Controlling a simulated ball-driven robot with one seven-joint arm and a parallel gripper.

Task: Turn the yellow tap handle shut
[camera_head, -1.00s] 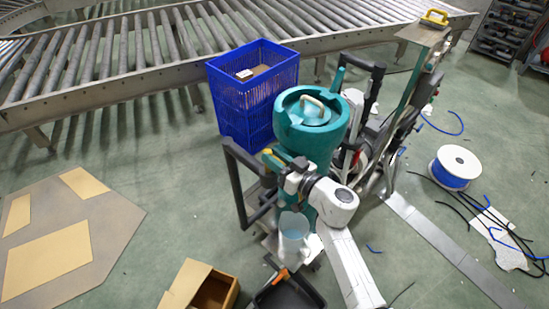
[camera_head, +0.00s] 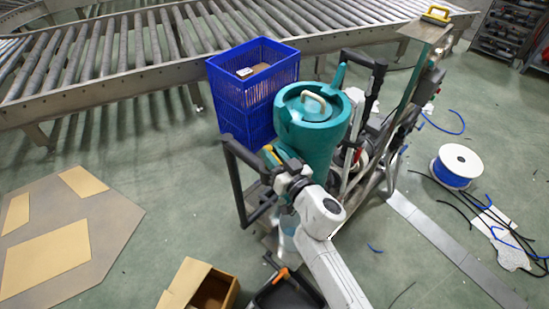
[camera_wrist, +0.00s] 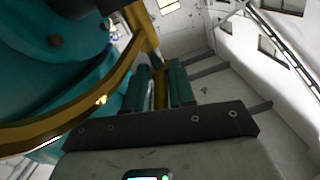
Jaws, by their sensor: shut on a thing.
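The yellow tap handle (camera_head: 271,154) shows as a small yellow piece on the left side of the teal tank (camera_head: 312,130), mostly hidden by my arm. In the wrist view the yellow handle (camera_wrist: 160,92) shows between the two teal-padded fingers of my gripper (camera_wrist: 159,88), which is shut on it. A curved yellow band (camera_wrist: 75,112) runs beside the teal body (camera_wrist: 45,60) at the left. My gripper (camera_head: 283,163) is at the tank's side in the head view, its fingertips hard to see there. The tap's spout is hidden.
A blue crate (camera_head: 225,95) stands behind the tank, near a roller conveyor (camera_head: 130,60). Dark frame bars (camera_head: 232,185) stand left of my gripper. A cardboard box (camera_head: 190,280) and a black tray (camera_head: 290,295) lie in front. Open floor (camera_head: 170,200) lies to the left.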

